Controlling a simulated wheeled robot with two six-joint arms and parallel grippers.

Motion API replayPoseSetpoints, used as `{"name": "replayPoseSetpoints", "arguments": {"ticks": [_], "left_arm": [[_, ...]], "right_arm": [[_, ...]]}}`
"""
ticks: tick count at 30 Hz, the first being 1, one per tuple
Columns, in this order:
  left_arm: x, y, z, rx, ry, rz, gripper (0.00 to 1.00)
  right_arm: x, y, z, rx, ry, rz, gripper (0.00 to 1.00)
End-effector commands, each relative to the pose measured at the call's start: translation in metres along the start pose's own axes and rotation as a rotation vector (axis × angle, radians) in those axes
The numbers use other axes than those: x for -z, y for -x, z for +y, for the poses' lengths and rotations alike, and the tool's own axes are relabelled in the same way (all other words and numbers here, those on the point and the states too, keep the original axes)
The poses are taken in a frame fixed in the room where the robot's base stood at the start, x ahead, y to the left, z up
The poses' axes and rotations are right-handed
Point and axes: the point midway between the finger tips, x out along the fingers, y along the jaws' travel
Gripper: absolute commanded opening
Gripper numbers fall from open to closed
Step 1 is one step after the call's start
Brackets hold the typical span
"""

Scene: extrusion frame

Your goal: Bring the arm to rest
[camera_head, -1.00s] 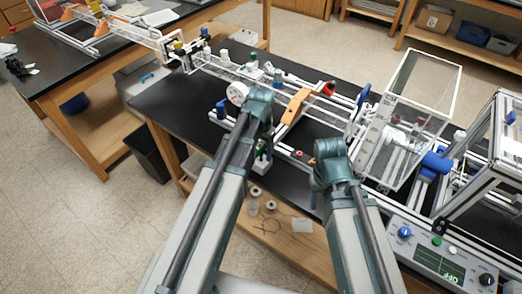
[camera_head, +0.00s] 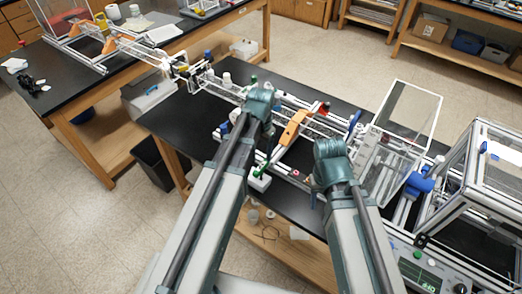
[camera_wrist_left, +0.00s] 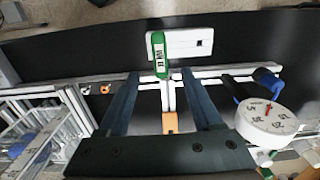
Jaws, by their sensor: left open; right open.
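My left gripper (camera_head: 262,115) hangs over the bench's front edge side; its fingers are mostly hidden in the head view. In the left wrist view the left gripper (camera_wrist_left: 162,85) has its two dark fingers spread apart with nothing held. A green handle on a white block (camera_head: 259,183) shows just below it; the green handle (camera_wrist_left: 159,55) and white block (camera_wrist_left: 190,42) lie beyond the fingertips in the wrist view. My right gripper (camera_head: 322,185) is at the front of the bench, open, with no held object visible; its fingers are hard to make out.
A black bench (camera_head: 175,122) carries a white extrusion frame with an orange bracket (camera_head: 293,128). A clear panel (camera_head: 405,125) and a framed enclosure (camera_head: 485,170) stand at right, with a control box (camera_head: 422,275) in front. A white dial (camera_wrist_left: 266,121) is near the left gripper.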

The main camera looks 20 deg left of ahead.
Motion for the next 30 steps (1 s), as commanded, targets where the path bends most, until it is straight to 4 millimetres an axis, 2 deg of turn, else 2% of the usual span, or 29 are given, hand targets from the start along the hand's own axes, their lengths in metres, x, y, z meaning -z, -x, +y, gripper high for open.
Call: {"name": "replayPoseSetpoints", "arguments": {"ticks": [1, 3, 10, 14, 18, 21, 25, 30], "left_arm": [[0.0, 0.011, 0.0, 0.0, 0.0, 0.0, 0.67], [0.0, 0.015, 0.0, 0.0, 0.0, 0.0, 0.67], [-0.002, 0.011, 0.003, 0.001, -0.001, -0.001, 0.67], [-0.016, -0.018, 0.031, 0.011, -0.004, -0.011, 0.67], [-0.044, -0.061, 0.078, 0.036, -0.003, -0.031, 0.67], [-0.064, -0.086, 0.106, 0.056, 0.001, -0.042, 0.67], [-0.084, -0.108, 0.131, 0.077, 0.008, -0.05, 0.67], [-0.098, -0.119, 0.146, 0.093, 0.014, -0.055, 0.67]], "right_arm": [[-0.001, 0.011, 0.001, 0.0, 0.0, 0.0, 0.5], [-0.001, 0.015, 0.001, 0.0, 0.001, -0.001, 0.5], [-0.001, 0.011, 0.001, 0.0, 0.001, -0.001, 0.5], [0.001, -0.017, -0.002, -0.001, 0.003, -0.001, 0.5], [0.003, -0.06, -0.005, -0.001, 0.006, 0.0, 0.5], [0.005, -0.085, -0.008, -0.002, 0.009, 0.0, 0.5], [0.006, -0.108, -0.01, -0.003, 0.011, 0.0, 0.5], [0.007, -0.12, -0.011, -0.003, 0.013, 0.0, 0.5]]}}
